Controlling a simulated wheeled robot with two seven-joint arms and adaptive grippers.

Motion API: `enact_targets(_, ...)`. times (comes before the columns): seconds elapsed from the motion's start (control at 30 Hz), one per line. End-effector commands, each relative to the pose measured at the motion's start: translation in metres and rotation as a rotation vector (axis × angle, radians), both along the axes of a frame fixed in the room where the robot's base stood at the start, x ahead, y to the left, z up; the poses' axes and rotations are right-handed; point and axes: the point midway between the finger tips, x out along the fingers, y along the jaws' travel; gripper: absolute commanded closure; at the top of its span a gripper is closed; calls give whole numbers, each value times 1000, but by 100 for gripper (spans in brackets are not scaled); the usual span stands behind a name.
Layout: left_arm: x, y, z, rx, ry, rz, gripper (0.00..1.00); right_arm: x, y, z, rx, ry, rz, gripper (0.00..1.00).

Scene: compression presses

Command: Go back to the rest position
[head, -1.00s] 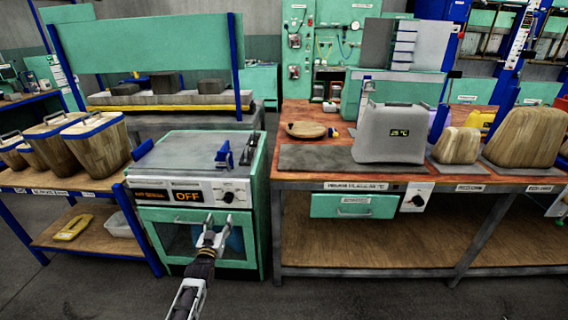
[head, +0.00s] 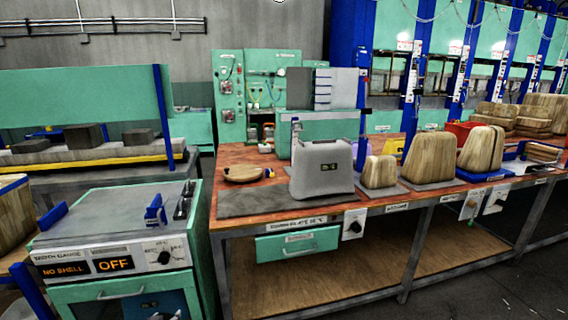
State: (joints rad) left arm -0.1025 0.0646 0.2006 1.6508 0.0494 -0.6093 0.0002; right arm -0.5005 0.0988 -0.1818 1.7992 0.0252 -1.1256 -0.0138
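Only a small pale piece of what looks like my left gripper (head: 165,315) shows at the bottom edge, in front of the oven door. Its fingers are mostly cut off by the frame, so I cannot tell whether it is open or shut. My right gripper is not in view.
Floor (head: 480,285) is clear at the lower right.

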Motion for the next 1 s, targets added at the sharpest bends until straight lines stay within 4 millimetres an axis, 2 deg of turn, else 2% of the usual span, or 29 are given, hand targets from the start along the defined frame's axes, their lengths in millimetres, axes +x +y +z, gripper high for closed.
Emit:
enact_targets(0.17,-15,-28,-16,-14,140,-44,43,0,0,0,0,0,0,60)
enact_targets(0.37,-49,-68,-42,-23,317,-110,43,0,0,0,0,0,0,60)
enact_targets(0.6,-114,-126,-79,-21,521,-214,43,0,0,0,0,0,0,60)
enact_targets(0.8,-169,-172,-106,-20,607,-303,43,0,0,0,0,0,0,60)
enact_targets(1.0,-226,-202,-134,-29,684,-365,43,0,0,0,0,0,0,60)
